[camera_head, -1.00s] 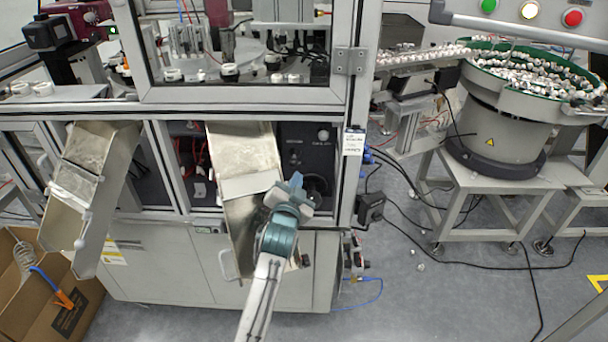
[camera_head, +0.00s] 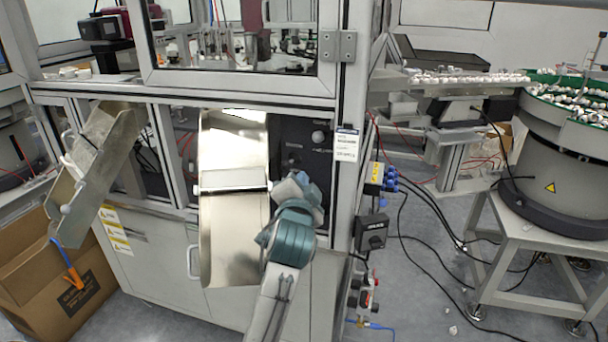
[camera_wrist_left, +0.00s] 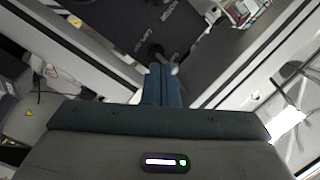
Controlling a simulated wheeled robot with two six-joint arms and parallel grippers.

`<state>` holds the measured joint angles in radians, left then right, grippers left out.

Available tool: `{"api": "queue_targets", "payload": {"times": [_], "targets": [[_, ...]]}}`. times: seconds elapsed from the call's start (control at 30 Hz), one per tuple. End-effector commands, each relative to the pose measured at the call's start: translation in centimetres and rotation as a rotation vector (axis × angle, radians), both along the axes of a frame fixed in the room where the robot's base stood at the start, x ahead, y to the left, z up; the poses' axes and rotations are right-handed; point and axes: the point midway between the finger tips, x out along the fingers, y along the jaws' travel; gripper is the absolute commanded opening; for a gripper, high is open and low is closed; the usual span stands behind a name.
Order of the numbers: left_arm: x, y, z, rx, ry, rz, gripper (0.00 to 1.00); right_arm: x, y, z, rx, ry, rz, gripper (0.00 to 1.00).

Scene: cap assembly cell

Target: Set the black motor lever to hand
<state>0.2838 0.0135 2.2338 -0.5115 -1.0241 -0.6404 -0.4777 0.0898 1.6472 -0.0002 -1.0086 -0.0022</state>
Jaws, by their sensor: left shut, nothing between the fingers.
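The black control panel (camera_head: 290,145) sits in the right-hand bay of the machine front, with a pale round knob (camera_head: 318,137) near its top. A dark rounded part (camera_wrist_left: 156,50), perhaps the black motor lever, shows just beyond my fingertips. Its setting cannot be told. My left gripper (camera_head: 299,183) is in front of the panel's lower part and hides much of it. In the left wrist view the left gripper's fingers (camera_wrist_left: 162,84) are shut and empty. Contact with the lever cannot be told.
A metal chute (camera_head: 230,240) hangs open just left of my left gripper. Another chute (camera_head: 92,170) juts out further left, above a cardboard box (camera_head: 40,265). A grey frame post (camera_head: 345,200) stands right of the panel. A bowl feeder (camera_head: 545,165) is at far right.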

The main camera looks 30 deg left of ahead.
Motion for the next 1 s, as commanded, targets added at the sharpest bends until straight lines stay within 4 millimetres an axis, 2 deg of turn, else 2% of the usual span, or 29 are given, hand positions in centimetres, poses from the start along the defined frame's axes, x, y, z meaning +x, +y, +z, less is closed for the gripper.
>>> {"api": "queue_targets", "payload": {"times": [0.37,0.57,0.9,1.0], "targets": [[0.4,0.2,0.1,0.001,0.000,0.001,0.00,0.0,0.0,0.0,0.000,0.000,0.000,0.45],[2.9,1.4,0.2,0.004,0.001,0.002,0.00,-0.3,-0.1,-0.5,0.000,0.003,-0.001,0.45],[9.5,4.5,0.1,0.002,0.001,0.002,0.00,-1.1,-0.3,-2.3,0.000,0.005,-0.002,0.45],[8.9,5.8,-1.1,0.004,0.003,0.002,0.00,-1.6,-0.4,-3.0,0.000,0.011,-0.003,0.45]]}}
